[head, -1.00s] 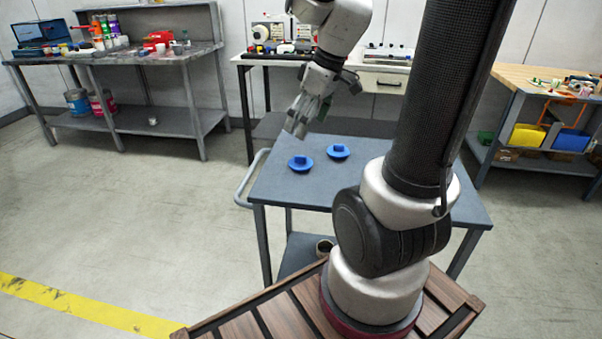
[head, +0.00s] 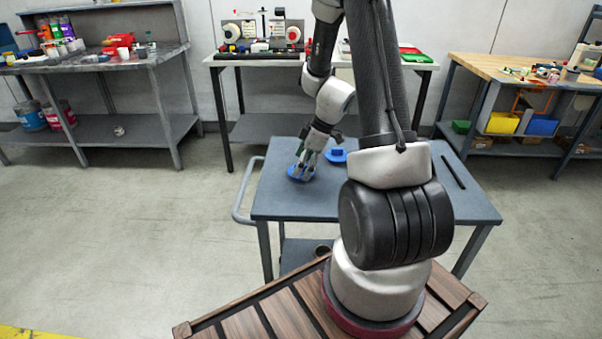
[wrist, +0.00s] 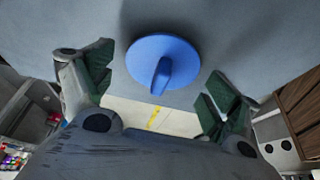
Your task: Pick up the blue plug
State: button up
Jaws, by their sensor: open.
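Two blue plugs, each a round disc with a raised grip, are on the grey cart top (head: 400,208). The nearer blue plug (head: 301,178) is partly covered by my gripper (head: 309,160) in the head view. The other blue plug (head: 335,156) lies just behind and to the right, partly hidden by my arm. In the wrist view one blue plug (wrist: 162,62) is ahead of my gripper (wrist: 158,90), with its grip roughly centred between the green-padded fingers. The fingers are open and apart, and nothing is held. Whether they touch the plug cannot be told.
A dark bar (head: 453,172) lies at the cart's right side. The cart has a handle (head: 245,190) on its left. A grey workbench (head: 105,62), a back bench and a wood-topped bench (head: 480,68) stand behind. The cart's front is clear.

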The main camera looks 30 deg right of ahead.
jog(key=shift+w+a+f, duration=0.1)
jog(key=shift+a+f, duration=0.15)
jog(key=shift+f, duration=0.35)
jog(key=c, duration=0.8)
jog(key=shift+c, duration=0.2)
